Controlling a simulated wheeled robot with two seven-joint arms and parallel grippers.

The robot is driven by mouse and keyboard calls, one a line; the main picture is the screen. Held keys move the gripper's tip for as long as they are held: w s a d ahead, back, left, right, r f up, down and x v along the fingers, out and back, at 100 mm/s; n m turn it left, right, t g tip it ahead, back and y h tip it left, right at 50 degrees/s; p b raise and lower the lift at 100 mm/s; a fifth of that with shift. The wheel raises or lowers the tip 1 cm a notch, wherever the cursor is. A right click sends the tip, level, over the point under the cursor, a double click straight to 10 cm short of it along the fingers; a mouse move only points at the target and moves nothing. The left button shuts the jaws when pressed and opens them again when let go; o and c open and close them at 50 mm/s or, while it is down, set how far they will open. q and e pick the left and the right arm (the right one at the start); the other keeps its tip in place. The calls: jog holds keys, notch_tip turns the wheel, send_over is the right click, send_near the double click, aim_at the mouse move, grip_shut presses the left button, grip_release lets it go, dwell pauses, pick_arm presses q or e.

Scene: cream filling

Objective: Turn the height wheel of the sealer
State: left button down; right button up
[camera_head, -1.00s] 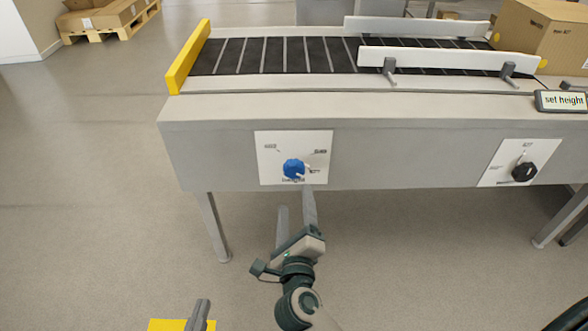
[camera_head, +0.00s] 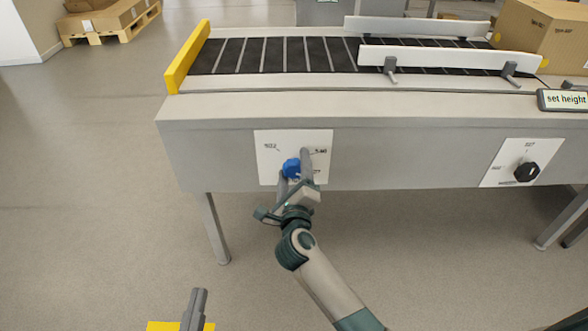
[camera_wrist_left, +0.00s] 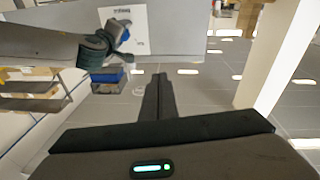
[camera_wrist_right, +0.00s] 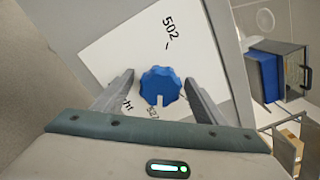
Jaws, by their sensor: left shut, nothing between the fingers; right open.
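The blue height wheel (camera_head: 291,168) sits on a white label plate (camera_head: 264,150) on the sealer's grey front panel. My right gripper (camera_head: 294,167) is open, its fingers on either side of the wheel. In the right wrist view, the blue wheel (camera_wrist_right: 160,86) stands between the two open fingers (camera_wrist_right: 158,92), with a gap on each side. Its white pointer mark faces down in that picture. My left gripper (camera_head: 199,292) is low at the bottom left, shut and empty, away from the sealer. The left wrist view shows its closed fingers (camera_wrist_left: 160,78).
A black knob (camera_head: 527,172) sits on another plate to the right. A display reading "set height" (camera_head: 565,100) is at the panel's right end. The belt (camera_head: 270,56) with white guide rails runs above. A cardboard box (camera_head: 545,38) stands at the upper right.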

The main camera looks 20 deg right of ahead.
jog(key=c, duration=1)
jog(key=shift+c, duration=0.2)
jog(key=shift+m+p, duration=0.8)
jog(key=shift+p, duration=0.35)
pick_arm(q)
notch_tip(320, 180, down, 8)
jog(key=a+g+y, duration=0.1)
jog(key=g, duration=0.4)
jog(key=shift+s+a+y, duration=0.2)
jog(key=shift+a+y, duration=0.1)
jog(key=shift+a, duration=0.1)
pick_arm(e)
jog(key=o, duration=1)
jog(key=shift+o, duration=0.2)
